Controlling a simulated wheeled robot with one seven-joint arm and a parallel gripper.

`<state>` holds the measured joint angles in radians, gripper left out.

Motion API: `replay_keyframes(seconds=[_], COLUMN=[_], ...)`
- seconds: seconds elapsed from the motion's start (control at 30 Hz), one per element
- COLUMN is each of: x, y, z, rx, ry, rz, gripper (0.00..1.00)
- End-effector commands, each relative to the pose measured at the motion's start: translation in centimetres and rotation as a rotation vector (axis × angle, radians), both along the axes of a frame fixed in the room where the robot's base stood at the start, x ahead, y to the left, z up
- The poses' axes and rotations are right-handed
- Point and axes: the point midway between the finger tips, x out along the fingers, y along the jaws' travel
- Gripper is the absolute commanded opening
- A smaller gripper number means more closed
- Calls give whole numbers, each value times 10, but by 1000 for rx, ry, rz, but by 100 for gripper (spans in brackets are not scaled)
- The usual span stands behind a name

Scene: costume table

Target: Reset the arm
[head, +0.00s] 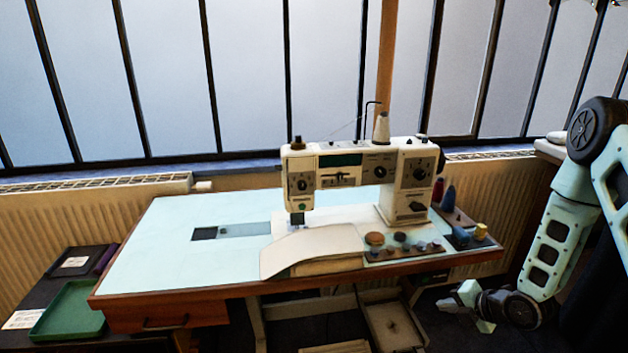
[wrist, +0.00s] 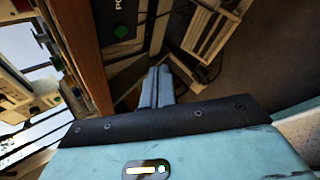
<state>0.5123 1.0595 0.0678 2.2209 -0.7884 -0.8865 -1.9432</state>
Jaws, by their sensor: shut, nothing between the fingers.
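My gripper (head: 466,299) is at the lower right in the head view, beside the right end of the sewing table (head: 165,252) and lower than its top. In the wrist view, the two pale blue fingers of my gripper (wrist: 157,78) are together with nothing between them. My arm hangs down along the right side of the head view, folded at the elbow. The fingers appear apart from the table edge.
A white sewing machine (head: 352,165) stands on the table. Thread cones and small parts lie on its right end. A green tray (head: 70,310) lies at the lower left. Radiators (head: 95,215) and windows line the back. A wooden edge (wrist: 85,50) runs close left of the fingers in the wrist view.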

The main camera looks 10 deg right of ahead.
Motion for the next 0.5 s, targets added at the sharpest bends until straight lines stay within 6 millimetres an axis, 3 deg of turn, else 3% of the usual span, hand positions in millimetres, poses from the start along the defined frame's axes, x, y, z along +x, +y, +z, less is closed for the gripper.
replay_keyframes(seconds=[0.17,0.27,0.37,0.5], x=[16,14,-1,-42], y=[43,81,122,177], z=[53,94,134,189], rx=[64,122,180,252], ry=[145,275,399,559], rz=[-111,-240,-388,-612], gripper=[0,0,0,0])
